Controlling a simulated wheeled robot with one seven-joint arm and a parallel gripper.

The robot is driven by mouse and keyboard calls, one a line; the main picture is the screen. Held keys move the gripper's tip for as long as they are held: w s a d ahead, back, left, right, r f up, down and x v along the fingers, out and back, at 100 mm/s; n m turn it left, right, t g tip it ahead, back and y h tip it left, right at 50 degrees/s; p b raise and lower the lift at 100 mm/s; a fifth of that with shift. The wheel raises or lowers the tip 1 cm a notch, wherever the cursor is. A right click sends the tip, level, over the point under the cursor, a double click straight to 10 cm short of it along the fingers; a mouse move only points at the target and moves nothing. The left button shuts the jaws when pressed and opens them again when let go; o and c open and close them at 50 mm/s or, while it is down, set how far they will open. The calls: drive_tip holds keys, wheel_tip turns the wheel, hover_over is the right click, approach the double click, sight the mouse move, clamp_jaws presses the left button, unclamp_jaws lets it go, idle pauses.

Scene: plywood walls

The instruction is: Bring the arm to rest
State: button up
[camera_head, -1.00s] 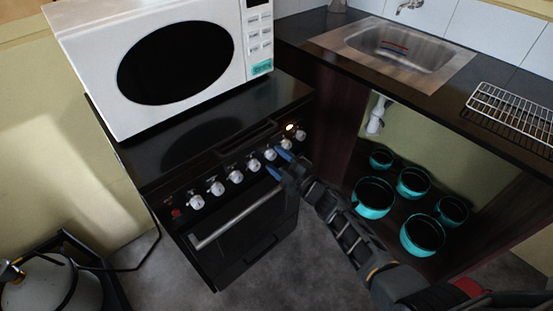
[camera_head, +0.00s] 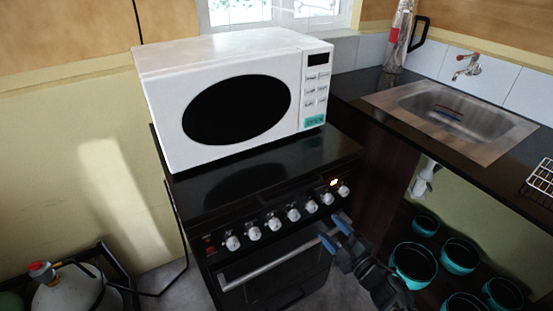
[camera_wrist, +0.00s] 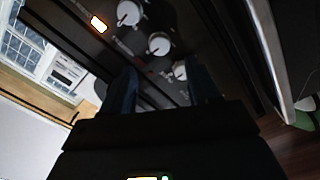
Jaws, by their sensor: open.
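My gripper (camera_head: 336,233) is in front of the right end of the stove's front panel, just below the knobs. Its two blue-tipped fingers are apart with nothing between them. In the wrist view the fingers (camera_wrist: 160,95) point at the panel, with white knobs (camera_wrist: 158,43) and a lit orange light (camera_wrist: 98,24) beyond them. The black stove (camera_head: 265,180) has a row of several white knobs and an oven door handle (camera_head: 270,266). I cannot tell whether a fingertip touches the stove. My arm reaches in from the lower right.
A white microwave (camera_head: 240,95) stands on the stove. To the right is a dark counter with a steel sink (camera_head: 450,115); several teal pots (camera_head: 413,264) sit below. A bottle (camera_head: 398,40) stands at the back. A gas cylinder (camera_head: 65,290) is at lower left.

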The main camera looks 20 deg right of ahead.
drive_tip(key=s+a+r+m+h, duration=0.15)
drive_tip(key=s+a, duration=0.25)
drive_tip(key=s, duration=0.4)
drive_tip(key=s+a+r+m, duration=0.2)
drive_tip(key=s+a+m, duration=0.1)
drive_tip(key=s, duration=0.4)
drive_tip(key=s+a+r+m+h, duration=0.1)
drive_tip(key=s+a+r+m, duration=0.2)
drive_tip(key=s, duration=0.5)
drive_tip(key=s+a+r+m+g, duration=0.3)
drive_tip(key=s+r+m, duration=0.2)
drive_tip(key=s+r, duration=1.1)
drive_tip(key=shift+s+r+y, duration=0.3)
drive_tip(key=shift+r+y, duration=0.05)
drive_tip(key=shift+r, duration=0.05)
drive_tip(key=shift+a+m, duration=0.1)
drive_tip(key=shift+m, duration=0.15)
drive_tip(key=shift+c, duration=0.4)
